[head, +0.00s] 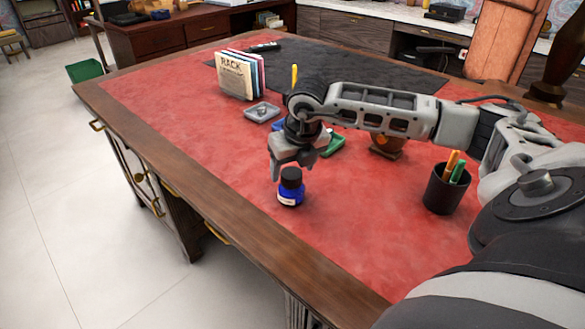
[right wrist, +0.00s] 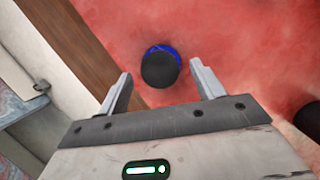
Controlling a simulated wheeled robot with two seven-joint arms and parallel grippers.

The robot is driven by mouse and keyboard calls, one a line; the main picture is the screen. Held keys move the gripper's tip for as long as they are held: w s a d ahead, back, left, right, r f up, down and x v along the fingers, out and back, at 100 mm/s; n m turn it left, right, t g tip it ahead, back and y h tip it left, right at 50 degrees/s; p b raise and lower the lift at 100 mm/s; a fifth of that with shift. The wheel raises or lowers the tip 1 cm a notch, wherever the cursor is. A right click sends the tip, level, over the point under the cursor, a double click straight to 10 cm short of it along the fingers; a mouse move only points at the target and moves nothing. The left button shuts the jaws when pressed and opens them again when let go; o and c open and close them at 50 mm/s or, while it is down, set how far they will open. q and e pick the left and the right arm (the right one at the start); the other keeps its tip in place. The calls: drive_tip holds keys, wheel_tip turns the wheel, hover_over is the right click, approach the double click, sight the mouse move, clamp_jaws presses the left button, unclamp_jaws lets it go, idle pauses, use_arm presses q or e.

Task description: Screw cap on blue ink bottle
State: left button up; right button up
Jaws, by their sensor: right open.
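The blue ink bottle (head: 290,194) stands upright on the red leather desk top, near its left edge in the head view. A black cap (head: 291,175) sits on top of the bottle; I cannot tell how tightly. In the right wrist view the round black cap (right wrist: 160,68) hides most of the bottle, with a blue rim (right wrist: 163,47) showing behind it. My right gripper (head: 289,172) is open, its fingers pointing down just above and behind the bottle. In the wrist view its fingertips (right wrist: 158,80) are spread to either side of the cap, apart from it. My left gripper is not in view.
A black pen cup (head: 440,192) stands to the right, under my right arm. Behind the gripper are a grey square tray (head: 262,112), a green item (head: 334,144) and upright books (head: 236,76). The wooden desk edge (head: 185,180) is near the bottle; red leather left of it is clear.

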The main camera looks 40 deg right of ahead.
drive_tip(key=shift+w+f, duration=0.2)
drive_tip(key=shift+f, duration=0.45)
drive_tip(key=c, duration=1)
drive_tip(key=shift+f, duration=0.1)
